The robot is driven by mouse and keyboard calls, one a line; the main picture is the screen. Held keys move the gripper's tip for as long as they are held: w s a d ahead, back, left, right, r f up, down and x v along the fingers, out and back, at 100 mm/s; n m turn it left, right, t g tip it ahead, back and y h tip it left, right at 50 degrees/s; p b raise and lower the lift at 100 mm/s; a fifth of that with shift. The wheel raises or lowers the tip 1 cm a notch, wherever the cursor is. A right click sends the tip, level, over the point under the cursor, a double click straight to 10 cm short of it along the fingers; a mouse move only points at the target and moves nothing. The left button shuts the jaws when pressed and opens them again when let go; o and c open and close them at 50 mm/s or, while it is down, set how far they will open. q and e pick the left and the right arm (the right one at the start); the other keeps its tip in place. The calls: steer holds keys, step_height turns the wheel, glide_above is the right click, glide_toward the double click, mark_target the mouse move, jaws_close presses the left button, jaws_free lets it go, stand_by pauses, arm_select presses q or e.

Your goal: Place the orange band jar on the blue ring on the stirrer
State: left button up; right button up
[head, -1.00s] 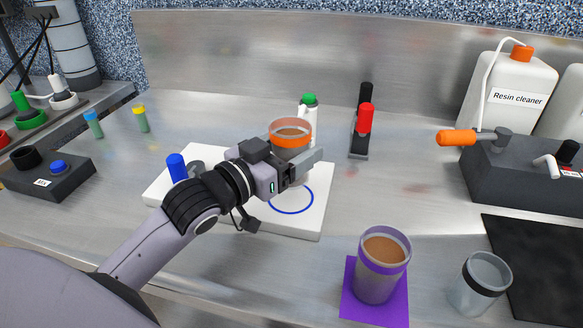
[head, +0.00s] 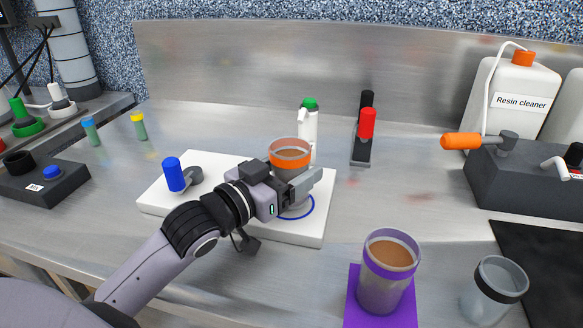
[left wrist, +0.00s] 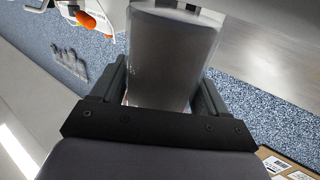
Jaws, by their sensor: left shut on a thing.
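The orange band jar (head: 290,153) is upright and holds brown contents. My left gripper (head: 300,180) is shut on it, and the jar's clear wall also shows between the fingers in the left wrist view (left wrist: 168,60). The jar is over the back part of the blue ring (head: 306,212) on the white stirrer (head: 225,222). My gripper hides the jar's lower part and much of the ring, so I cannot tell whether the jar's base touches the plate. My right gripper is in neither view.
A blue knob (head: 173,175) stands on the stirrer's left part. A green-capped bottle (head: 308,125) stands close behind the jar. A purple band jar (head: 387,270) is on a purple mat at front right, beside a black-banded jar (head: 492,290). Bare steel lies right of the stirrer.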

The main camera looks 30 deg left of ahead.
mark_target(276, 175)
arm_select(q)
steer(key=o, duration=1.3)
steer(key=shift+d+f, duration=0.1)
steer(key=shift+f, duration=0.65)
steer(key=shift+w+r, duration=0.1)
steer(key=shift+r, duration=0.4)
steer(key=shift+s, duration=0.25)
steer(key=v, duration=0.5)
steer(key=shift+r, duration=0.2)
steer(key=shift+s+a+r+p, duration=0.3)
steer(key=shift+s+p, duration=0.15)
steer(key=shift+s, duration=0.2)
steer(key=p+v, duration=0.4)
steer(key=v, duration=0.1)
steer(key=shift+s, duration=0.1)
